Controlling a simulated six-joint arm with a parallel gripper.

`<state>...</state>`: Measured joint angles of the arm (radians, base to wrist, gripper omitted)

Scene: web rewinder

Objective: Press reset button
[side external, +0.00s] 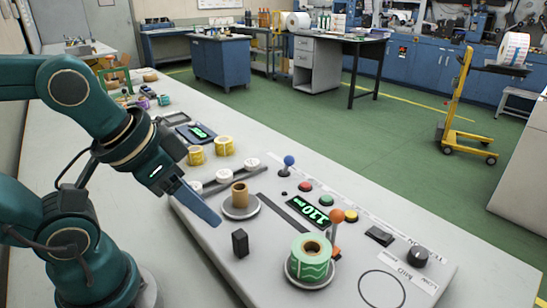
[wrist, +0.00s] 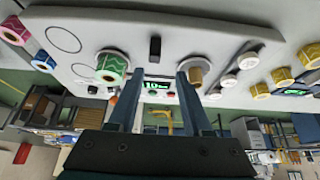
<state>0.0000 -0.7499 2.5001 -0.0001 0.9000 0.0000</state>
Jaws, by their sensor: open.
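A red button (side external: 305,187), a green button (side external: 327,201) and a yellow button (side external: 351,215) sit in a row on the grey machine panel (side external: 270,265). No label I can read says which one is reset. A lit green display (side external: 311,210) is beside them. My gripper (side external: 213,218) hangs over the panel's left part, left of the buttons and apart from them. In the wrist view my gripper (wrist: 160,71) has its two fingers spread with nothing held. The display (wrist: 156,85) and a red button (wrist: 170,95) show small between the fingers.
A brown core (side external: 240,196) stands on a spindle near my gripper, and a black block (side external: 240,242) is in front of it. A green roll (side external: 311,257) and an orange-knobbed lever (side external: 337,216) stand near the buttons. A blue-knobbed lever (side external: 289,161) is behind.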

